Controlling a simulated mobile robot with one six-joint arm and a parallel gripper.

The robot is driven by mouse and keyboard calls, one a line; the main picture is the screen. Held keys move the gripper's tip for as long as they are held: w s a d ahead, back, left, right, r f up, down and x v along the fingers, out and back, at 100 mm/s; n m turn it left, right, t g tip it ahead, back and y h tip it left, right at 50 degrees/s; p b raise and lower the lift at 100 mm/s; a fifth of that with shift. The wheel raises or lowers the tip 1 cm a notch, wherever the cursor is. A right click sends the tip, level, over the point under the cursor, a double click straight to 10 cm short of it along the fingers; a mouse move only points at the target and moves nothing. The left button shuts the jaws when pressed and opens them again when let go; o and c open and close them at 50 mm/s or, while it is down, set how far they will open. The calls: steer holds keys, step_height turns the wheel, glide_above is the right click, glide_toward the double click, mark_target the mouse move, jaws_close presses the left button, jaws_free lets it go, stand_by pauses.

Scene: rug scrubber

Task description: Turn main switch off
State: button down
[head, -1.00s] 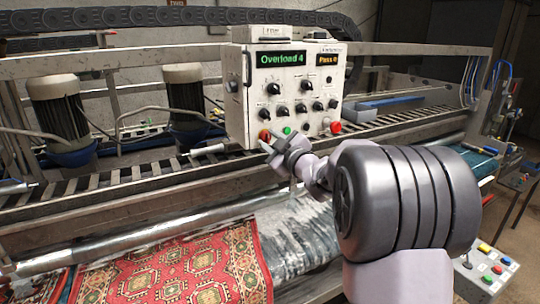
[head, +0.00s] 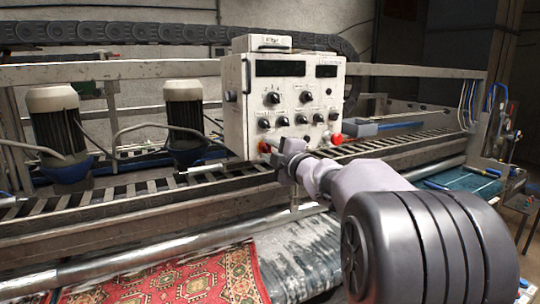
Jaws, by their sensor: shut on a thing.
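The control box (head: 236,122) stands on the machine frame, with two dark displays and several black knobs on its face. The main switch (head: 264,146), a red-orange knob, is at the lower left of the panel. Only a small part of it shows beside my gripper. My gripper (head: 270,150) is at this knob and shut on it. The fingers and wrist hide most of the knob, so its exact angle cannot be told. The displays, left (head: 280,68) and right (head: 326,71), show no text.
A red mushroom button (head: 336,139) sticks out at the panel's lower right. Two motors (head: 184,112) stand left of the box. A slatted rail runs below it. A red patterned rug (head: 200,280) lies at the front.

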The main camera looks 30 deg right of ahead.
stand_by(0.4)
steer(key=c, duration=1.1)
jaws_free()
steer(key=s, duration=1.7)
steer(key=shift+s+d+p, duration=0.2)
steer(key=shift+d+p, duration=0.1)
steer(key=shift+p, duration=0.05)
